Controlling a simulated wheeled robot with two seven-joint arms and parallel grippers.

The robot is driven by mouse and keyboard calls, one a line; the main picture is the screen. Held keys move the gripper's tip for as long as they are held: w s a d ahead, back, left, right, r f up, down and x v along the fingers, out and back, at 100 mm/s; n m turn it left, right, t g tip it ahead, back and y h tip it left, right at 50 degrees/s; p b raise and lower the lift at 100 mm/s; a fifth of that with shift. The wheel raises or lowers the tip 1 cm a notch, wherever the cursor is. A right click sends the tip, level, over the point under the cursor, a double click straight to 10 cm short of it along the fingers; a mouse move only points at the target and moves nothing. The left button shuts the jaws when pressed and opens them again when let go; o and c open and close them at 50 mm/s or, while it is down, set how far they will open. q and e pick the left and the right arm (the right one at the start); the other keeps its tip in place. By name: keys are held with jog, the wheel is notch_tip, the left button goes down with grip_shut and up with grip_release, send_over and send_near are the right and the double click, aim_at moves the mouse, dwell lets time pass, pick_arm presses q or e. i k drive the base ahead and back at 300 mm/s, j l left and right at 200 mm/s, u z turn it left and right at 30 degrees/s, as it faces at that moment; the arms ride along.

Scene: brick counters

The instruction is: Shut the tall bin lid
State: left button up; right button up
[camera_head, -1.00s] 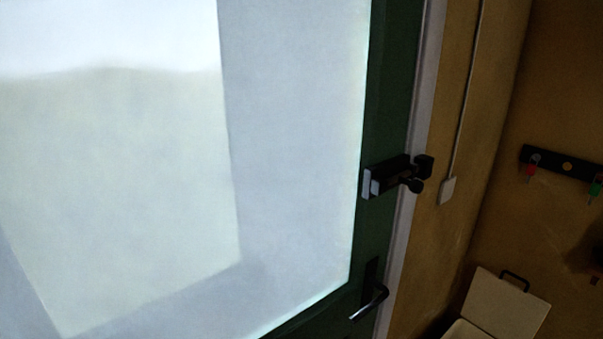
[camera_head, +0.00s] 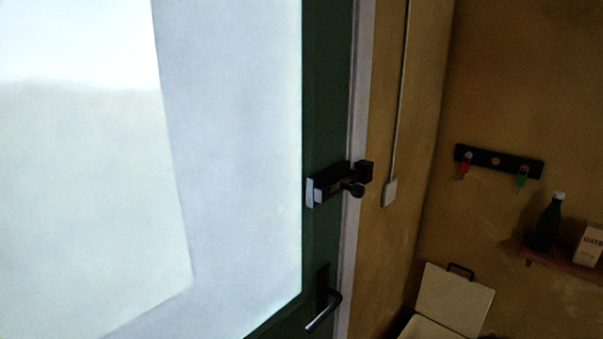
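A cream bin (camera_head: 424,331) stands at the bottom of the view, in the corner right of the door. Its lid (camera_head: 455,299) is raised, tilted back toward the wall, with a dark handle (camera_head: 461,270) at its top edge. Only the top of the bin shows; its lower body is cut off by the bottom edge. Neither of my grippers is in view.
A dark green door (camera_head: 325,140) with a bright glass pane, a lock (camera_head: 335,184) and a lever handle (camera_head: 325,312) fills the left. A key rack (camera_head: 498,161) hangs on the right wall. A shelf (camera_head: 565,262) holds a dark bottle (camera_head: 549,222) and a carton (camera_head: 588,245).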

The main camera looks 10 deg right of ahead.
aim_at(460, 304)
jog(key=z, duration=1.4)
